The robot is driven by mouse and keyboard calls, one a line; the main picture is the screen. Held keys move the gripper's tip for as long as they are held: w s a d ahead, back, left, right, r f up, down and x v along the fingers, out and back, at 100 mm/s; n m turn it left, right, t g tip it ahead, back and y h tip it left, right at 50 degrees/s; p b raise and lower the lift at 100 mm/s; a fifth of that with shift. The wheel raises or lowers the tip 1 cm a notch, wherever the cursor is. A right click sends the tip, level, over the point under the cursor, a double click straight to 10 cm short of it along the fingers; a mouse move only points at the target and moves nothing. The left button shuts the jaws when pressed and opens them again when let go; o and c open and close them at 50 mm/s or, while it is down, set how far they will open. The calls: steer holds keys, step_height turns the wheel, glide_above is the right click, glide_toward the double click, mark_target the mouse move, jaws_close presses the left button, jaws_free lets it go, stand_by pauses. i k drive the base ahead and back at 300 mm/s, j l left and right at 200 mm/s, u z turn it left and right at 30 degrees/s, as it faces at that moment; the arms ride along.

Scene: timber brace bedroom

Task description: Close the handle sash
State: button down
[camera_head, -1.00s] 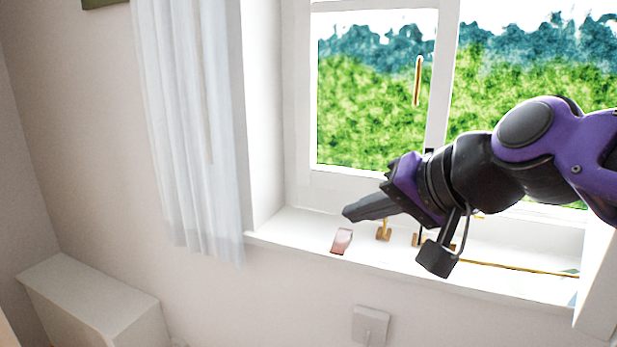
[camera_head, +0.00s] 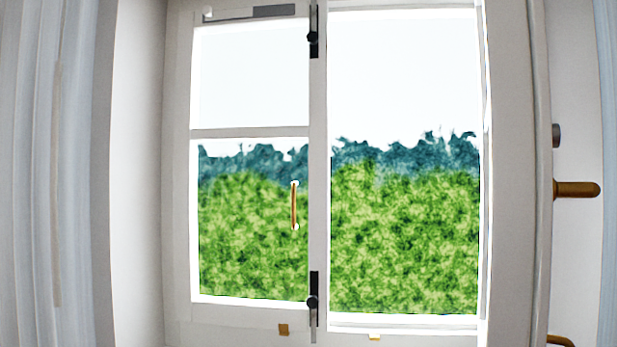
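The window fills the middle of the head view. Its left sash (camera_head: 250,132) has a crossbar and lies flat in the frame, with a slim brass pull (camera_head: 295,205) near its right edge. The right opening shows no crossbar. At its right side a white sash (camera_head: 540,110) stands swung inward, seen nearly edge-on. A brass lever handle (camera_head: 577,189) sticks out to the right from this sash, below a small grey fitting (camera_head: 556,135). My gripper is out of view.
Black bolts sit at the top (camera_head: 314,40) and bottom (camera_head: 314,290) of the middle post. Small brass pieces (camera_head: 283,329) show along the bottom. Pale curtains hang at the left (camera_head: 40,150) and right edges. Most of the sill is out of view.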

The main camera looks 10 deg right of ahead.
mark_target(517, 152)
steer(key=k+l+z, duration=0.3)
steer(key=k, duration=0.25)
steer(key=k+l+z, duration=0.25)
steer(key=k+l, duration=0.2)
steer(key=k, duration=0.1)
